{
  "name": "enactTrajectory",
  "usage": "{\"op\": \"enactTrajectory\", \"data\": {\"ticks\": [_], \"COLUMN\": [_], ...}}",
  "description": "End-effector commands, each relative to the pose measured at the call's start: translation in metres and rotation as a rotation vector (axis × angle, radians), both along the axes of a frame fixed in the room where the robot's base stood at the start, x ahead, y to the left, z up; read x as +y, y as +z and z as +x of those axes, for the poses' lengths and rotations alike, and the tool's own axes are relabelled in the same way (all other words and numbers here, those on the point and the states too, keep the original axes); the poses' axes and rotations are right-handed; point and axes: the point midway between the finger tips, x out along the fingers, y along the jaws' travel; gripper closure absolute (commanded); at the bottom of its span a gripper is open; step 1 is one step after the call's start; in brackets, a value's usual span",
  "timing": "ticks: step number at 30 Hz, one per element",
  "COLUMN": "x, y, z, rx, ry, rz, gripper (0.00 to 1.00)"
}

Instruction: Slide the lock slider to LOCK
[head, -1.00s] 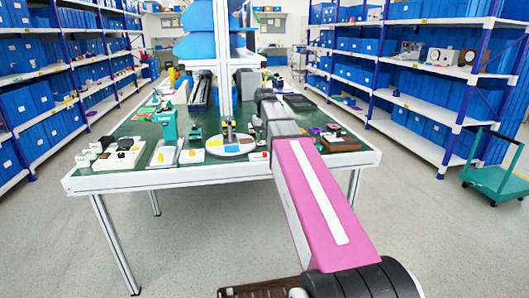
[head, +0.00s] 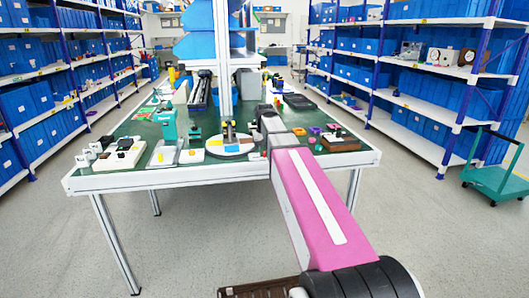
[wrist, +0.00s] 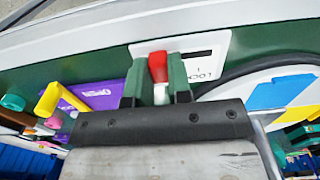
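The lock slider's red knob (wrist: 158,66) stands between the fingers of my gripper (wrist: 159,80) in the wrist view, with a white part below it. The dark green fingers lie on either side of the knob and appear closed against it. The white slider plate (wrist: 213,48) has a dark slot running right of the knob, with partly legible lettering below. In the head view the plate (head: 254,156) is a small white patch at the table's front edge, beside my arm. My gripper is hidden or not distinct there.
A white round disc (wrist: 268,95) with blue and yellow patches lies right of the gripper in the wrist view. A purple piece (wrist: 90,96) and a yellow part (wrist: 48,98) lie left. The green table (head: 110,183) holds several other devices.

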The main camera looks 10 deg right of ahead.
Motion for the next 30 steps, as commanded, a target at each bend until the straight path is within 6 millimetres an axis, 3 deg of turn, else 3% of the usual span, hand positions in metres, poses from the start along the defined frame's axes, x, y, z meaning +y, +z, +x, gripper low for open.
{"op": "enactTrajectory", "data": {"ticks": [7,16,25,26,27,28,30], "x": [0.004,0.042,0.046,0.046,0.046,0.046,0.045], "y": [0.000,0.000,0.000,0.000,0.000,0.000,0.000], "z": [0.000,0.000,0.000,0.000,0.000,0.000,0.000], "rx": [0.000,0.001,0.000,0.000,0.000,0.000,0.000], "ry": [0.001,0.003,0.001,0.001,0.001,0.001,0.001], "rz": [0.000,0.000,0.004,0.005,0.005,0.004,0.003], "gripper": [1.00,1.00,1.00,0.75,0.62,0.55,0.55]}}
